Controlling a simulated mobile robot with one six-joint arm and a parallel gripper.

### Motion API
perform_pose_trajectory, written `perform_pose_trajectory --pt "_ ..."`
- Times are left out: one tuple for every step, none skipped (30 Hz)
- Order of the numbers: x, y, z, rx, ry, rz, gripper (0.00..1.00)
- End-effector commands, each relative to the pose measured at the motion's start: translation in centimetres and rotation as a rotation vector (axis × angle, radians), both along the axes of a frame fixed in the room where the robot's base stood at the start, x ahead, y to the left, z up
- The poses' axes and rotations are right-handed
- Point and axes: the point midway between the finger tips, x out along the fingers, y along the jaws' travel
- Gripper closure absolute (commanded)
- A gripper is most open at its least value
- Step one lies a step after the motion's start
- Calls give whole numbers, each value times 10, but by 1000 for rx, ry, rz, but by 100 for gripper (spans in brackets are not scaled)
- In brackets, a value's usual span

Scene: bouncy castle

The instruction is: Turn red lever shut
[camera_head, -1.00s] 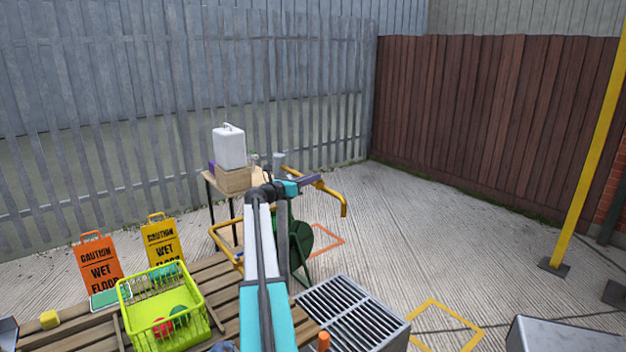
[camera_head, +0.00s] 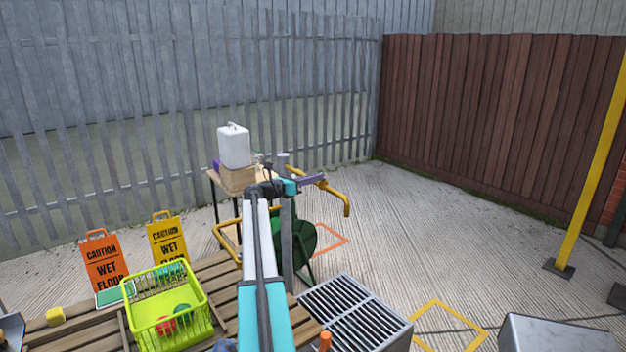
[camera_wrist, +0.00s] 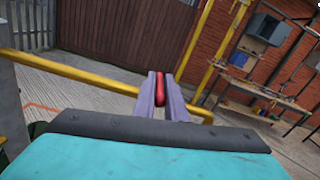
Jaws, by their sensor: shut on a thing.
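My gripper (camera_wrist: 160,95) has purple fingers, shut on the red lever (camera_wrist: 160,84), which shows as a narrow red strip between the fingertips in the wrist view. In the head view my gripper (camera_head: 314,180) reaches out beside the yellow bent pipe (camera_head: 335,193). The lever cannot be made out there. The yellow pipe (camera_wrist: 90,78) also runs across behind my fingers in the wrist view. How far the lever is turned cannot be told.
A table with a white jerrycan (camera_head: 233,147) stands behind my arm. A green reel (camera_head: 298,240) is below it. A lime basket (camera_head: 165,310) sits on wooden slats, beside two caution signs (camera_head: 103,265). A metal grate (camera_head: 355,312) lies in front. Concrete is open to the right.

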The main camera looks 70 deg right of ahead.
Motion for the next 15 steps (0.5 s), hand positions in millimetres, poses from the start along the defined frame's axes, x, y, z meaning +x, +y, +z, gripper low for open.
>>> perform_pose_trajectory --pt "0 -1 1 -2 -1 2 100" --pt "0 -1 1 -2 -1 2 100" --pt "0 -2 1 -2 -1 1 100" --pt "-1 -2 1 -2 -1 1 84" --pt "-1 -2 1 -2 -1 1 79" --pt "-2 -2 1 -1 -1 0 72" --pt "-2 -2 1 -1 -1 0 72" --pt "-2 -2 1 -1 -1 -1 72" --pt "-3 -3 1 -1 -1 -1 72" --pt "-3 -3 1 -1 -1 -1 72" --pt "-3 -3 1 -1 -1 -2 72" --pt "-3 -3 1 -1 -1 -2 72" --pt "-4 -3 0 -1 -1 -2 72" --pt "-4 -3 0 -1 -1 -2 72" --pt "-3 -2 0 -1 -1 -2 72"
